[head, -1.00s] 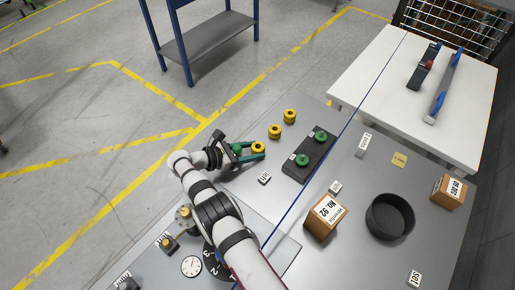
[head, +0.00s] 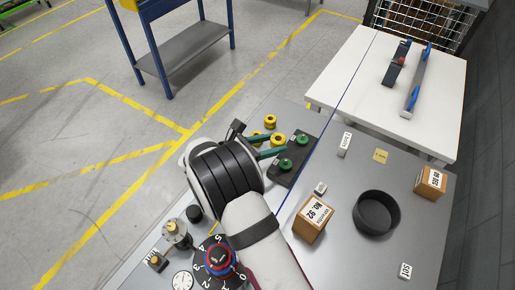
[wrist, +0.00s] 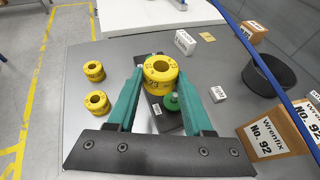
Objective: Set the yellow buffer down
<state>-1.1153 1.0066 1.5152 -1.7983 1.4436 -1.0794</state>
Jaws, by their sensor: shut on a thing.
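My gripper (wrist: 160,75) has two green fingers shut on a yellow buffer (wrist: 160,72), a ring with a hole and dark marks. In the head view the held buffer (head: 278,140) is at the fingertips beside the dark fixture block (head: 275,180). In the wrist view it overlaps the block's far part; I cannot tell its height or whether it touches. The block carries two green round pieces, one nearer (head: 286,164) and one farther (head: 302,139); the wrist view shows only one (wrist: 171,102). Two other yellow buffers (wrist: 94,71) (wrist: 97,103) stand to the left.
A brown No. 92 box (head: 313,219) and a dark round bowl (head: 376,212) stand to the right on the grey table. Small white label blocks (head: 320,188) lie near the fixture. A dial (head: 218,260) sits at the near edge. A white table (head: 350,75) is behind.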

